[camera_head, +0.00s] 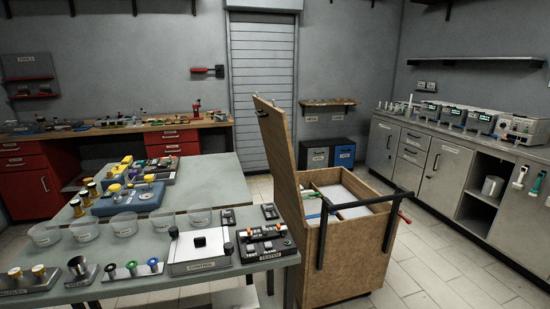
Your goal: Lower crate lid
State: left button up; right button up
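A wooden crate (355,257) stands on the floor right of the grey table, with a dark bar handle on its front. Its lid (276,146) is open, standing up and tilted slightly back along the crate's left side. A small dark fitting (262,113) sits near the lid's top. Inside are dividers, white surfaces and several coloured items (345,206). Neither of my grippers shows in the head view.
The grey table (215,173) at left holds bowls, a control box (200,252), a tester (265,245) and jars, close to the lid's left. Steel cabinets (445,172) line the right wall. Tiled floor (445,262) is clear right of the crate.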

aim_at(274, 126)
jog(key=i+l+z, duration=0.2)
jog(key=i+l, duration=0.5)
jog(key=i, duration=0.05)
